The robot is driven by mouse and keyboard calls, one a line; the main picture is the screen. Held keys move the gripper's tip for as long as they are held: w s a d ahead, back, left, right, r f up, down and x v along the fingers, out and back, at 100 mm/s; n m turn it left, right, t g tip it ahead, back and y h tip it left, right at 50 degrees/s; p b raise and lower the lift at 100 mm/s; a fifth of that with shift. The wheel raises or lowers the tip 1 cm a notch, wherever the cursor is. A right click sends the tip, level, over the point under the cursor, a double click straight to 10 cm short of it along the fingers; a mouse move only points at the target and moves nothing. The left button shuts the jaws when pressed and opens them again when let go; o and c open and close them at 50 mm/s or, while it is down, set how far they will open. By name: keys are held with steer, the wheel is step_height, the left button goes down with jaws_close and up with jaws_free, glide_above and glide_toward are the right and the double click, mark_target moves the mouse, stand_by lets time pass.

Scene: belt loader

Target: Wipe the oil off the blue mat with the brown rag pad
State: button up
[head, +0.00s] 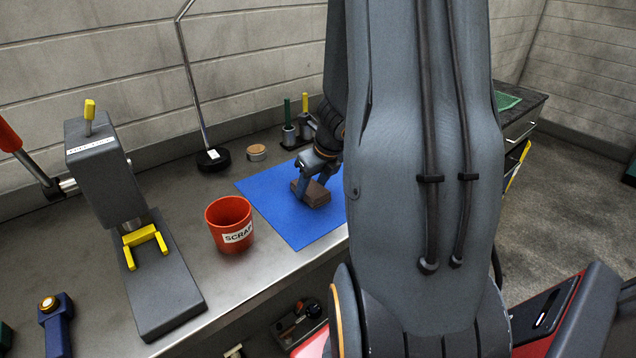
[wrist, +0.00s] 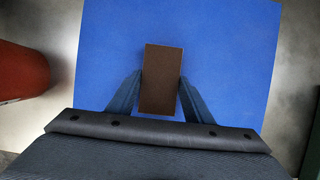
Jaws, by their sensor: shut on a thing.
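The blue mat (head: 297,232) lies flat on the steel bench in the head view, its right part hidden behind my arm. It also fills the middle of the wrist view (wrist: 225,50). My gripper (head: 311,183) is over the mat and shut on the brown rag pad (head: 316,197). In the wrist view the pad (wrist: 160,80) is a brown block between the two fingers of my gripper (wrist: 160,95). The pad is at or just above the mat; I cannot tell whether it touches. No oil shows on the visible part of the mat.
A red scrap bucket (head: 229,226) stands just left of the mat. A grey press with yellow prongs (head: 143,240) is farther left. A round tin (head: 257,153), a black lamp base (head: 213,160) and holders with green and yellow sticks (head: 289,135) stand behind the mat.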

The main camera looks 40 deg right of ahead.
step_height(320, 180, up, 3)
steer(key=shift+s+d+f+p, duration=0.1)
steer(key=shift+s+d+p, duration=0.05)
steer(key=shift+p, duration=0.65)
step_height(320, 180, up, 6)
steer(key=p, duration=0.6)
steer(key=shift+f, duration=0.25)
